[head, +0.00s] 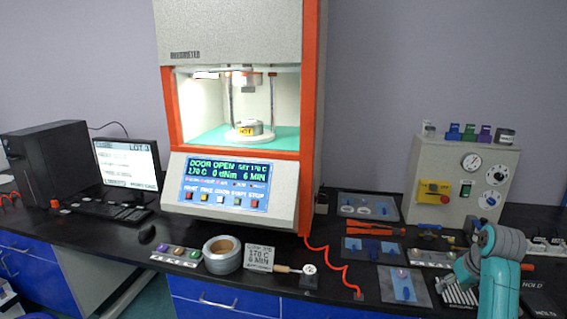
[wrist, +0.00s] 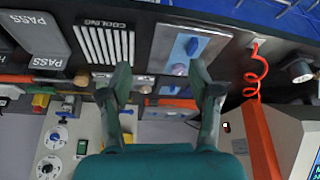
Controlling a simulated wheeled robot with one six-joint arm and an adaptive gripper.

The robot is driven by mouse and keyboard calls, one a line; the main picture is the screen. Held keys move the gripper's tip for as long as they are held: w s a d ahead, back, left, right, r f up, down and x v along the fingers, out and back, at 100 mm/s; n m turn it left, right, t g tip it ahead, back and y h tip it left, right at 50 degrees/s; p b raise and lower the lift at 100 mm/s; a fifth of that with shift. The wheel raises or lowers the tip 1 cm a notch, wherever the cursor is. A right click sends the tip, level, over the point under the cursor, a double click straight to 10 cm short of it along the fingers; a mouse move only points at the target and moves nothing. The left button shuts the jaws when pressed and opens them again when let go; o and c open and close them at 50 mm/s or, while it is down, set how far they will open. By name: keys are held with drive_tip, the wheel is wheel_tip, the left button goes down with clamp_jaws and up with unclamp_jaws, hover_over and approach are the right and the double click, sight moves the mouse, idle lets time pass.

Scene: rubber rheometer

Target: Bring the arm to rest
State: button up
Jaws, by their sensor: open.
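My arm, teal and grey, stands at the right end of the bench in the head view, bent over near the striped cooling rack (head: 458,296). My gripper (head: 447,284) points left and down there, above the bench. In the wrist view my gripper (wrist: 160,78) has its two fingers spread wide apart, with nothing held between them. Beyond the fingertips lies a grey plate with a blue strip (wrist: 190,50), and the cooling rack (wrist: 103,45) is beside it.
The rheometer (head: 240,110) stands mid-bench with its door open and a round part inside. A gauge box (head: 460,190) stands behind my arm. PASS bins (wrist: 40,42) show in the wrist view.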

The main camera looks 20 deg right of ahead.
drive_tip(key=s+a+f+t+h, duration=0.1)
drive_tip(key=s+a+f+t, duration=0.25)
drive_tip(key=a+f, duration=1.75)
drive_tip(key=s+a+f, duration=0.3)
drive_tip(key=s+a, duration=0.4)
drive_tip(key=a, duration=0.1)
drive_tip(key=s+a+r+n+t, duration=0.1)
drive_tip(key=s+a+r+t, duration=0.1)
drive_tip(key=s+a, duration=0.45)
drive_tip(key=s+a+r+n+t, duration=0.15)
drive_tip(key=s+a, duration=0.25)
drive_tip(key=s, duration=0.5)
drive_tip(key=s+a+r+n+t+y, duration=0.1)
drive_tip(key=s+a+r+t+y, duration=0.1)
drive_tip(key=s+r, duration=1)
drive_tip(key=a+r+t, duration=0.1)
drive_tip(key=a, duration=0.1)
drive_tip(key=shift+s+a+r, duration=0.25)
drive_tip(key=shift+s+a, duration=0.1)
